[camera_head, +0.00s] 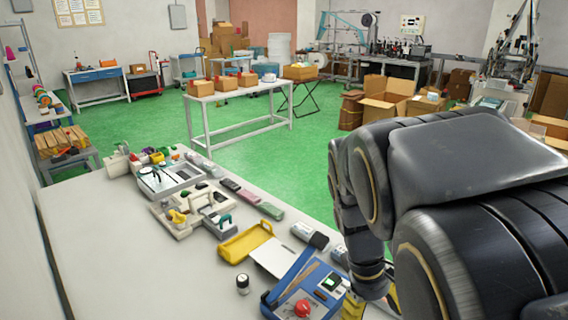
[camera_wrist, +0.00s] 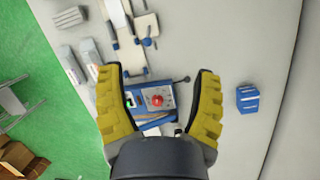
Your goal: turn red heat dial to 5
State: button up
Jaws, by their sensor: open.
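The red heat dial (camera_head: 303,308) sits on a pale panel of a blue machine (camera_head: 272,297) at the bottom of the head view. In the wrist view the red dial (camera_wrist: 157,100) lies between my fingers, on the blue machine (camera_wrist: 134,97). My gripper (camera_wrist: 160,78) has two yellow padded fingers, spread wide and empty. It is above the dial and apart from it. The dial's number marks are too small to read. A small green display (camera_head: 330,282) is beside the dial on the machine. In the head view my arm covers most of the gripper.
The white table (camera_head: 110,250) carries a yellow tray (camera_head: 245,242), a small dark-topped jar (camera_head: 243,283) and several grey devices near the machine. A blue block (camera_wrist: 248,98) stands to the right in the wrist view. The table's left front is clear.

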jog(key=w+f+n+h, duration=0.1)
jog(key=w+f+n, duration=0.2)
jog(key=w, duration=0.4)
jog(key=n+t, duration=0.2)
jog(key=n, duration=0.8)
send_near(301, 304)
jog(key=f, duration=0.2)
jog(key=shift+w+d+h, duration=0.1)
jog(key=shift+h, duration=0.2)
jog(key=x, duration=0.7)
jog(key=shift+d+f, duration=0.15)
jog(key=shift+f, duration=0.15)
grip_shut()
